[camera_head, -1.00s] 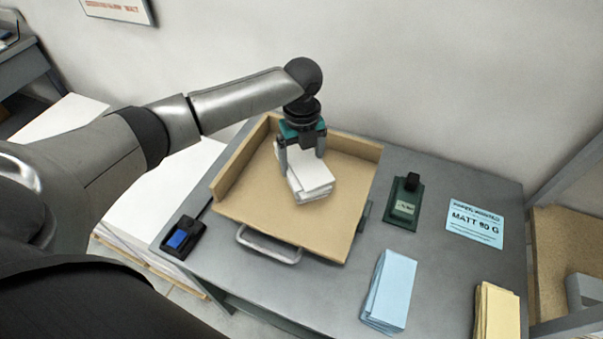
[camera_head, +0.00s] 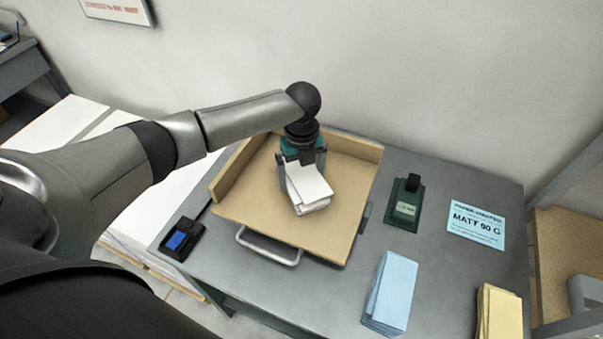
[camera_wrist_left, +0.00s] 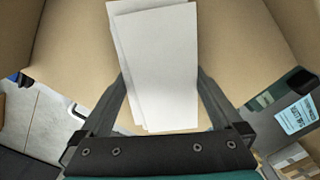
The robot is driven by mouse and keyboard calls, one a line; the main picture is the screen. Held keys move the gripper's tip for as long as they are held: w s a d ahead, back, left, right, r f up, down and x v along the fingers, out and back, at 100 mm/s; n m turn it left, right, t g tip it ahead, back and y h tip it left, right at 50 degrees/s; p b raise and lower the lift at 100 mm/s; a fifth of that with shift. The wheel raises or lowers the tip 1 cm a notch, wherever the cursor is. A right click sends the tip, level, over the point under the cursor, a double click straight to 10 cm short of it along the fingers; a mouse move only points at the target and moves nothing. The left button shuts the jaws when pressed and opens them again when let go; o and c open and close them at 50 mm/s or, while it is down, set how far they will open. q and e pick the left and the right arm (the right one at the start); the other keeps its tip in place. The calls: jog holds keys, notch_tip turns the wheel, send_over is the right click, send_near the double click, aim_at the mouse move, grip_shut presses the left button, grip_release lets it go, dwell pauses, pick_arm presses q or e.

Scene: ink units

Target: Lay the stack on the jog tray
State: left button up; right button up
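The white paper stack (camera_head: 308,187) is over the middle of the tan jog tray (camera_head: 257,205), its sheets slightly out of line. My left gripper (camera_head: 303,172) comes down from above with one finger on each side of the stack. In the left wrist view the stack (camera_wrist_left: 158,65) lies between the two fingers (camera_wrist_left: 160,82), which press against its long edges. I cannot tell whether its underside touches the tray floor. My right gripper is not in view.
The tray has raised walls at the back and left and a metal handle (camera_head: 268,247) in front. On the grey table are a blue-screen device (camera_head: 181,239), a dark green device (camera_head: 405,204), a label card (camera_head: 475,223), a blue stack (camera_head: 391,291) and a yellow stack (camera_head: 497,312).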

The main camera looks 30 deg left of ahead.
aim_at(302, 175)
pick_arm(q)
jog(key=shift+r, duration=0.15)
notch_tip(302, 175, up, 12)
jog(key=p, duration=0.1)
dwell(0.4)
